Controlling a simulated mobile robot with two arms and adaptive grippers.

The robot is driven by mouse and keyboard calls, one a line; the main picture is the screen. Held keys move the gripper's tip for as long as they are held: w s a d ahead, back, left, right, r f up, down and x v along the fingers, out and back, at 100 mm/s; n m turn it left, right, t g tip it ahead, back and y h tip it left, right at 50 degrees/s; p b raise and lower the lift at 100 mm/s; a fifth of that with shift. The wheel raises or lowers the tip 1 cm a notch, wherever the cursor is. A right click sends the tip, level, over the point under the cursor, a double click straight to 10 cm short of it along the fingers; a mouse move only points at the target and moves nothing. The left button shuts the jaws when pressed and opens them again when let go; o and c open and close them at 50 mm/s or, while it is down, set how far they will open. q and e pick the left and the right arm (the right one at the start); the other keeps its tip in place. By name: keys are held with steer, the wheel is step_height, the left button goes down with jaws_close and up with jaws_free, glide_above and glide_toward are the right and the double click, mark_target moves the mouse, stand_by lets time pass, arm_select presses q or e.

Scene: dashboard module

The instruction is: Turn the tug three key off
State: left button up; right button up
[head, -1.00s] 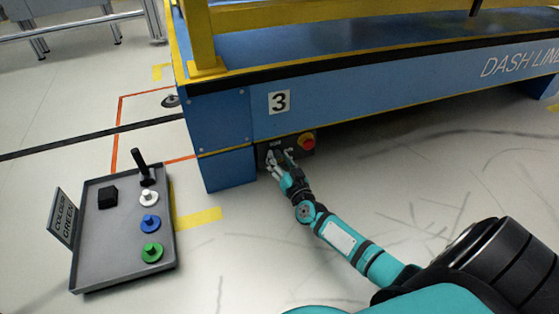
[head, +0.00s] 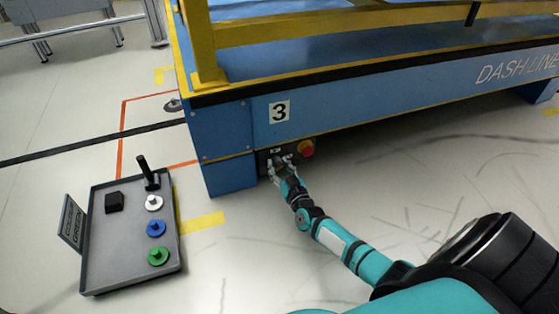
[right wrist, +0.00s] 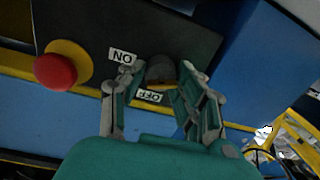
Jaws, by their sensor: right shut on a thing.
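The tug marked 3 is the blue platform (head: 375,97) with yellow edging. Its dark control panel (head: 264,158) sits low beside the tug's left leg. In the right wrist view the panel (right wrist: 195,40) carries ON and OFF labels with a dark round key switch (right wrist: 160,70) between them. My right gripper (head: 281,164) is at the panel; its fingers (right wrist: 165,80) are shut around the key, which they partly hide. A yellowish strip, perhaps the key's pointer, shows between the fingertips. My left gripper is not in view.
A red stop button (head: 307,148) on a yellow base (right wrist: 75,58) sits right beside the key switch. A grey tray (head: 108,277) on the floor at left holds a black block, a black-handled piece and white, blue and green knobs. Floor in front is clear.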

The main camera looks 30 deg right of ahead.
steer(key=n+p, duration=0.3)
steer(key=n, duration=0.1)
steer(key=shift+a+r+p, duration=0.1)
steer(key=shift+r+p, duration=0.1)
steer(key=shift+p, duration=0.2)
steer(key=n+p, duration=0.2)
steer(key=n, duration=0.2)
steer(key=shift+a+f+n, duration=0.1)
steer(key=shift+f+n, duration=0.05)
steer(key=shift+n, duration=0.25)
steer(key=n, duration=0.3)
steer(key=shift+h, duration=0.3)
steer(key=shift+f+n+p, duration=0.1)
steer(key=shift+n+p, duration=0.2)
steer(key=shift+n, duration=0.8)
steer(key=o, duration=1.1)
steer(key=shift+o, duration=0.2)
steer(key=shift+g, duration=0.3)
